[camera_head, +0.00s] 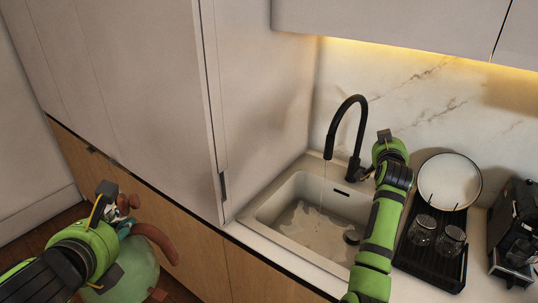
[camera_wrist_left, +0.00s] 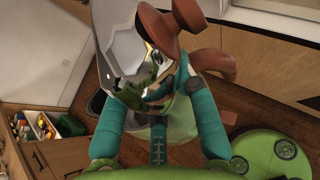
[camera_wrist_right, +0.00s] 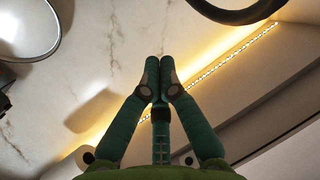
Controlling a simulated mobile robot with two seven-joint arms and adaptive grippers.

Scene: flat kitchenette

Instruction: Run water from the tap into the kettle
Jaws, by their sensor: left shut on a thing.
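The kettle (camera_wrist_left: 118,45) has a shiny silver body and reddish-brown fittings. My left gripper (camera_wrist_left: 155,92) is shut on it. In the head view its curved brown part (camera_head: 160,240) shows at lower left, away from the sink, with much of the kettle hidden by my gripper. The black tap (camera_head: 338,124) arches over the sink (camera_head: 268,212). A thin stream of water (camera_head: 322,190) falls from its spout into the basin. My right gripper (camera_wrist_right: 160,75) has its fingers together with nothing seen between them. Its arm is just right of the tap.
Right of the sink stands a black rack (camera_head: 415,262) with two glass jars (camera_head: 422,230) and a round white plate (camera_head: 449,180). A black appliance (camera_head: 518,225) is farther right. A tall cabinet (camera_head: 140,90) stands left of the sink. Upper cabinets (camera_head: 400,22) hang above.

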